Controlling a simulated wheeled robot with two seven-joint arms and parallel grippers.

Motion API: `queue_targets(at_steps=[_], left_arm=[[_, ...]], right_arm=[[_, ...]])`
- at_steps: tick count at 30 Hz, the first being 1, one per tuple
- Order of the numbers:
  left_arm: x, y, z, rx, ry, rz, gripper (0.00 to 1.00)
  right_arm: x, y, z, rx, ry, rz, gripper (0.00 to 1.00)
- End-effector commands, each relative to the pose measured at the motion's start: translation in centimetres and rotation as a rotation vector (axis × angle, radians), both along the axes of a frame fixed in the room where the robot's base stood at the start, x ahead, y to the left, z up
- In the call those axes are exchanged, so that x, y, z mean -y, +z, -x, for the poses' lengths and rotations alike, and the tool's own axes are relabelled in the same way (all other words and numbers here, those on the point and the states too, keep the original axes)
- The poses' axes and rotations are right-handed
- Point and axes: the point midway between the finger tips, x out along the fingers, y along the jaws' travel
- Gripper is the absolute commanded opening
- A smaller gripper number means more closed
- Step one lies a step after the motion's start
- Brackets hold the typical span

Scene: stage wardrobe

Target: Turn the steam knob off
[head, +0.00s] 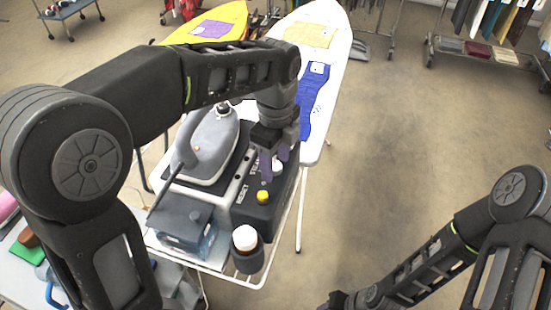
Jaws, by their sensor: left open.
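The dark control box (250,214) sits at the right edge of the ironing station. A pale knob (278,167) shows on it by my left gripper, close to a partly hidden label that seems to start with "STE". Its pointer direction is too small to tell. My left gripper (273,163) is open and points down over the box, its purplish fingers at the pale knob. I cannot tell whether they touch it. A yellow button (263,197) is nearer, beside the word RESET. Part of my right gripper (340,300) shows at the bottom edge; its fingers are not clear.
A grey iron (210,145) rests left of the box. A water tank (187,224) and a white-capped bottle (245,238) in a holder stand in front. Ironing boards with a blue cloth (313,100) lie behind. The floor (400,150) to the right is clear.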

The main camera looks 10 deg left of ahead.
Motion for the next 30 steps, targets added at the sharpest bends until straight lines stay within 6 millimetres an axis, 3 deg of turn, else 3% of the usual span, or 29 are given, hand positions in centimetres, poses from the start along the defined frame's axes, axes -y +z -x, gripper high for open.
queue_targets(at_steps=[4, 23, 30], left_arm=[[0.00, 0.01, -0.01, 0.000, 0.000, 0.000, 0.52], [0.00, 0.05, -0.02, 0.000, 0.000, 0.000, 0.01], [0.00, 0.06, -0.02, 0.001, 0.001, 0.000, 0.00]], right_arm=[[0.00, -0.02, 0.00, 0.000, 0.000, 0.000, 0.36], [0.00, -0.01, 0.00, 0.000, 0.000, 0.000, 0.36], [0.00, 0.00, 0.00, 0.000, 0.000, 0.000, 0.36]])
